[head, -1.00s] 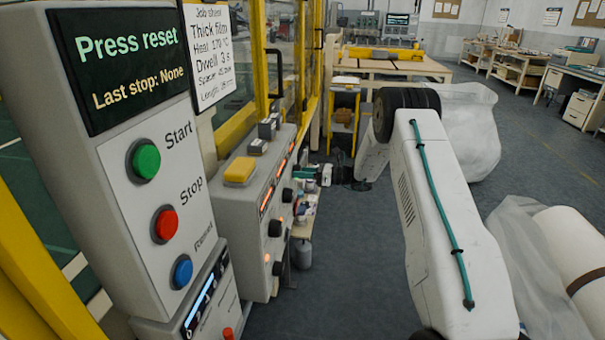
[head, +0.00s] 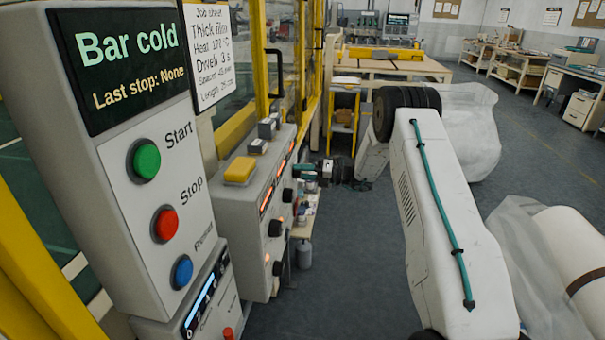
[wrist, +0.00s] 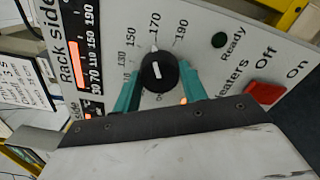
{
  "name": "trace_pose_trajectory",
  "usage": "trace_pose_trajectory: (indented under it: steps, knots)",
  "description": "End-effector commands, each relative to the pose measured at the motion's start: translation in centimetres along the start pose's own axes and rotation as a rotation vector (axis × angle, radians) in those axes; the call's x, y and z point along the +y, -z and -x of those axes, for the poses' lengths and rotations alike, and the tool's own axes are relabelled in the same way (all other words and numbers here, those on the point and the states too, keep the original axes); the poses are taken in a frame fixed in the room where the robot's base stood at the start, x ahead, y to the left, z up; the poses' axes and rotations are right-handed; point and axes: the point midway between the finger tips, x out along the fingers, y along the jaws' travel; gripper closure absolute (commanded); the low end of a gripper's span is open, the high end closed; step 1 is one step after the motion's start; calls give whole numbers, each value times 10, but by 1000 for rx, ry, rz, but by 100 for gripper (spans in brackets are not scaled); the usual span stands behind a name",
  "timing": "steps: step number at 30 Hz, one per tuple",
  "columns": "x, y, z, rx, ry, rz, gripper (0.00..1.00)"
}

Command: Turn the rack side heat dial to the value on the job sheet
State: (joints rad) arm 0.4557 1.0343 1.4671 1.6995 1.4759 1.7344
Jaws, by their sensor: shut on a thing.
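The rack side heat dial (wrist: 157,72) is a black round knob with a white mark, on a grey panel in the wrist view. Its printed scale runs through 130, 150, 170 and 190. My gripper (wrist: 157,90) has its teal fingers shut on the dial from both sides. A small white pointer at the dial's upper edge lies near the 170 label. In the head view my gripper (head: 318,170) reaches the far end of the control panel (head: 250,205); the dial is not clear there. The job sheet (head: 211,50) reads thick film, heat 170 °C.
A red heaters switch (wrist: 264,92) and a dark green ready lamp (wrist: 219,40) sit right of the dial. The Rack side display (wrist: 82,45) is at left. The operator screen (head: 125,60) reads "Bar cold". Open floor (head: 350,270) lies right of the panel.

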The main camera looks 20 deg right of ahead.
Motion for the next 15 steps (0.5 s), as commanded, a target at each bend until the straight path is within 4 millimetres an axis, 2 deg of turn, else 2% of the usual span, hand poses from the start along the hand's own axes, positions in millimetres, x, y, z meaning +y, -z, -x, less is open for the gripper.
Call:
trace_pose_trajectory:
  steps: [7,15]
  knots:
    - [-1,1,2,-1,2,-94,81]
    - [-1,1,2,-1,2,-124,81]
